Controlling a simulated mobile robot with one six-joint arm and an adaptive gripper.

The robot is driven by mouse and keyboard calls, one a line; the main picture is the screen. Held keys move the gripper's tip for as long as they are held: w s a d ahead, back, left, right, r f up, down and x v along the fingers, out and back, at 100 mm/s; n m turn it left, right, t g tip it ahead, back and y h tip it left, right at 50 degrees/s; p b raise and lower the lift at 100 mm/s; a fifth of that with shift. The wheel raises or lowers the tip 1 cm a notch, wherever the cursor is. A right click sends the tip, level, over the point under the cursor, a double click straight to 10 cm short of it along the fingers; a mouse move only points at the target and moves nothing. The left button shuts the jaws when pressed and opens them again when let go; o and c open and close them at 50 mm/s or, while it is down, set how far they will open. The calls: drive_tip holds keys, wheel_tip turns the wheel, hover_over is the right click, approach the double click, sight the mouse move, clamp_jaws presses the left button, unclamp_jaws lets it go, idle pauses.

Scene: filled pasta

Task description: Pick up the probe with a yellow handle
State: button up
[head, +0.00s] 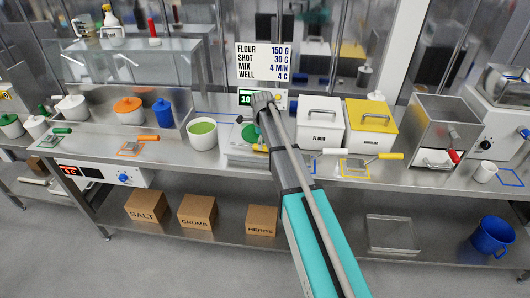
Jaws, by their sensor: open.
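A tool with a yellow handle (390,156) lies on the steel counter at right of centre, by a yellow square outline, in front of the yellow-lidded bin. Its handle points right; its thin metal part is too small to make out well. My gripper (262,100) is at the far end of my arm, above the back of the counter by the scale, left of the yellow handle and well apart from it. It is open and appears empty; its fingers are hard to make out.
A white FLOUR bin (320,124) and a yellow-lidded bin (370,128) stand behind the tool. A steel hopper (440,125) is to the right, with a red-handled tool (453,156). Left are a bowl of green content (202,134) and an orange-handled tool (147,138). Boxes sit on the lower shelf.

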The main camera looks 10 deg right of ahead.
drive_tip(key=shift+f+b, duration=1)
drive_tip(key=shift+f, duration=0.3)
clamp_jaws()
